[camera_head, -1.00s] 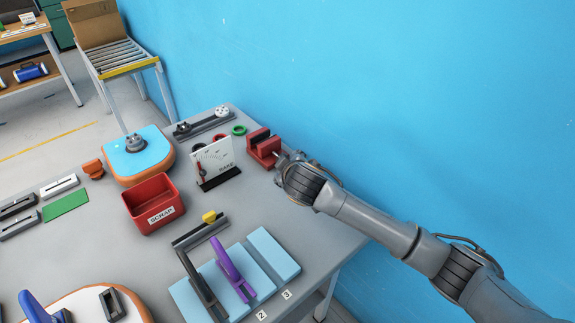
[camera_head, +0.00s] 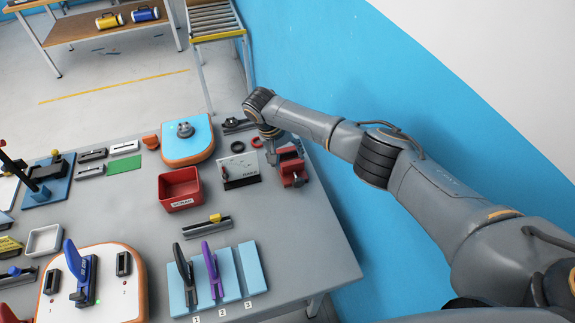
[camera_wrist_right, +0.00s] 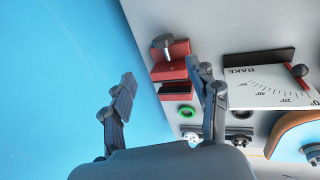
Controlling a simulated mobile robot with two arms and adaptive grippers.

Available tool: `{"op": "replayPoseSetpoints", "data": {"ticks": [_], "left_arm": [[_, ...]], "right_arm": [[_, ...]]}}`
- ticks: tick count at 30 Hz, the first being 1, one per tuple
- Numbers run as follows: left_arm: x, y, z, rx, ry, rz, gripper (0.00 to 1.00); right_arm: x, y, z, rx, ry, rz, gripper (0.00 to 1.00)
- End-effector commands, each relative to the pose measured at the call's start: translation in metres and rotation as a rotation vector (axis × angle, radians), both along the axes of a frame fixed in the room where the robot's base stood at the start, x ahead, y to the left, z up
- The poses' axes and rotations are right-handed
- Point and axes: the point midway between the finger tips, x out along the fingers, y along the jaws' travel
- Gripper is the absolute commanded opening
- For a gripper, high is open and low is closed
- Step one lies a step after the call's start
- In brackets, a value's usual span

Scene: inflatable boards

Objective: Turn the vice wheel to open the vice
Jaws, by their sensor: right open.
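The red vice (camera_head: 291,166) stands near the table's right edge, beside the blue wall. It also shows in the right wrist view (camera_wrist_right: 172,72), with a grey metal knob or handle (camera_wrist_right: 163,42) on its outer end, probably the vice wheel. My right gripper (camera_head: 272,157) points down at the left rear of the vice and partly overlaps it in the head view. In the wrist view the right gripper (camera_wrist_right: 165,80) has its fingers spread, with nothing held between them. One finger overlaps the vice's side; contact cannot be told. My left gripper is out of view.
A white RAKE gauge (camera_head: 240,169) stands just left of the vice. A red scrap bin (camera_head: 180,188) and an orange-edged blue board (camera_head: 187,141) are farther left. The blue wall (camera_head: 345,120) is close on the right.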

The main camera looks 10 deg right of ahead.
Motion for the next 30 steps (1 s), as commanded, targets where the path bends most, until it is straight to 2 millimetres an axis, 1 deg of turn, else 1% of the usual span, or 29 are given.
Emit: {"op": "replayPoseSetpoints", "data": {"ticks": [2, 5, 9, 13, 17, 24, 30], "left_arm": [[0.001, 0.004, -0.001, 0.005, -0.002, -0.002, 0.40], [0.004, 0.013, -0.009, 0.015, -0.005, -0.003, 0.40], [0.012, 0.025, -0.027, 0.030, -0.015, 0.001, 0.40], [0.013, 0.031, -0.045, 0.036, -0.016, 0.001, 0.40], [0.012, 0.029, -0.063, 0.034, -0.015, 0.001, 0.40], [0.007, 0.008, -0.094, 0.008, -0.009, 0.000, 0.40], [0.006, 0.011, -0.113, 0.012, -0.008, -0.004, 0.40]], "right_arm": [[-0.001, -0.002, -0.001, -0.001, 0.008, -0.014, 0.60], [-0.001, -0.004, -0.010, -0.001, 0.009, -0.015, 0.60], [-0.001, -0.010, -0.030, -0.003, 0.007, -0.015, 0.60], [0.000, -0.015, -0.050, -0.002, 0.007, -0.014, 0.60], [0.000, -0.021, -0.069, -0.002, 0.006, -0.013, 0.60], [0.000, -0.031, -0.104, -0.001, 0.007, -0.011, 0.60], [0.001, -0.038, -0.123, -0.001, 0.006, -0.012, 0.60]]}}
